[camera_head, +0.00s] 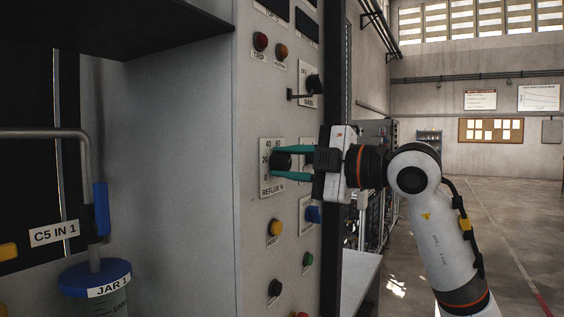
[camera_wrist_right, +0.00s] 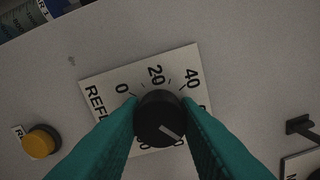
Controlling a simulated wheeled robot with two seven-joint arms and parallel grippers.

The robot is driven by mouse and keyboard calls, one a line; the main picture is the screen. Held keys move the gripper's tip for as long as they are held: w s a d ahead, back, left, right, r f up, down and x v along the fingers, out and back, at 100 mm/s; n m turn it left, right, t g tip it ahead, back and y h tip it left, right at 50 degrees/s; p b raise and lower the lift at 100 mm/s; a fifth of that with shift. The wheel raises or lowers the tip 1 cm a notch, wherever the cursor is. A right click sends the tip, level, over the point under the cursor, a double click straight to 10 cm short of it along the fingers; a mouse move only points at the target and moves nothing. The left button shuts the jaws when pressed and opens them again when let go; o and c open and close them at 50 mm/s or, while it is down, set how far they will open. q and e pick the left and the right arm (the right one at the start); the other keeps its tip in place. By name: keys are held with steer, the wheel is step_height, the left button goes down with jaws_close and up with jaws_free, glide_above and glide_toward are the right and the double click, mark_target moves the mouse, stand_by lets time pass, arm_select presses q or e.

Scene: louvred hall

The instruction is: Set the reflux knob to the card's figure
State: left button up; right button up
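The black reflux knob (camera_head: 281,161) sits on a pale dial plate (camera_head: 270,187) marked "REFLUX %" on the grey panel. In the right wrist view the knob (camera_wrist_right: 159,112) has a white pointer line aimed to the lower right. The figures 0, 20 and 40 are legible there; those at the pointer's end are partly hidden by the knob and fingers. My right gripper (camera_head: 284,163) reaches in from the right, its teal fingers (camera_wrist_right: 160,117) closed against both sides of the knob. My left gripper is out of view. I cannot make out a card with a figure.
A blue-lidded jar (camera_head: 94,277) and pipe stand left. Open floor (camera_head: 520,225) lies right.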

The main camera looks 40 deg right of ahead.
steer(key=o, duration=0.5)
steer(key=shift+d, duration=0.1)
steer(key=b+v, duration=0.3)
steer(key=v, duration=0.4)
steer(key=shift+d, duration=0.15)
steer(key=shift+w, duration=0.1)
